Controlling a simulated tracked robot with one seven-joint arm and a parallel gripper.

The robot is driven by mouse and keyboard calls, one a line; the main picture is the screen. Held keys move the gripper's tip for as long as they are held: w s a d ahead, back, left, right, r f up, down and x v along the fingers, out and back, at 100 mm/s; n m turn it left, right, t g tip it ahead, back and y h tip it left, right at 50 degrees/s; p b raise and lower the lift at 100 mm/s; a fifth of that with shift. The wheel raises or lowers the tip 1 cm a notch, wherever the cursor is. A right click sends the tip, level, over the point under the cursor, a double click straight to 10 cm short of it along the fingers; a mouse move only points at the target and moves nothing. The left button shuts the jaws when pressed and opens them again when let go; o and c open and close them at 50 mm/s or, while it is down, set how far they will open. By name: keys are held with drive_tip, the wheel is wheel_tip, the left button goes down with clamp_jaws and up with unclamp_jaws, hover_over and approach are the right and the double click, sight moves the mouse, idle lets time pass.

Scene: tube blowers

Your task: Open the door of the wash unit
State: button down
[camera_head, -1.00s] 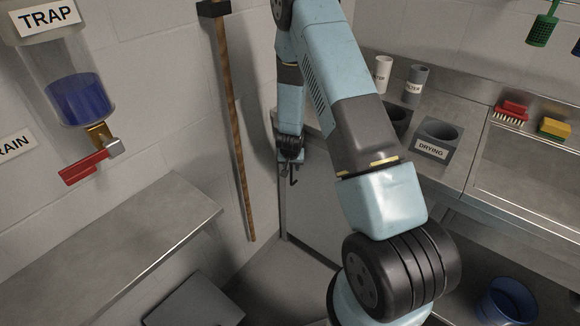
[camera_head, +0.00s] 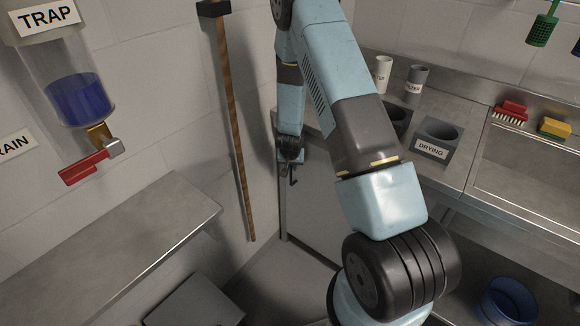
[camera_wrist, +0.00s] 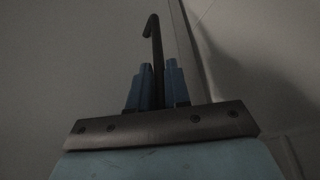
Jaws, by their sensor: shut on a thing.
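My gripper (camera_head: 290,160) is low beside the left end of the counter, in front of a plain grey panel (camera_head: 318,205), which looks like the wash unit's door. In the wrist view my gripper's two blue fingers (camera_wrist: 158,88) are shut on a dark, thin handle (camera_wrist: 153,38) with a bent end. The handle's lower end also shows below my gripper in the head view (camera_head: 293,177). The panel looks shut, but my arm covers part of its edge, so I cannot be sure.
A wooden pole (camera_head: 234,130) leans on the wall left of my gripper. A metal shelf (camera_head: 120,240) is at the lower left, below a red valve lever (camera_head: 83,167). The counter carries a grey drying block (camera_head: 436,142) and small cylinders. A blue bucket (camera_head: 507,302) stands lower right.

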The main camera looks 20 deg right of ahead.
drive_tip(key=s+a+n, duration=0.1)
drive_tip(key=s+a, duration=0.3)
drive_tip(key=s, duration=0.1)
drive_tip(key=shift+a, duration=0.35)
drive_tip(key=c, duration=1.2)
unclamp_jaws()
drive_tip(key=shift+w, duration=0.1)
drive_tip(key=shift+o, duration=0.2)
drive_tip(key=shift+r, duration=0.15)
drive_tip(key=v, duration=1.3)
drive_tip(key=shift+s+d+r, duration=0.2)
drive_tip(key=shift+s, duration=0.1)
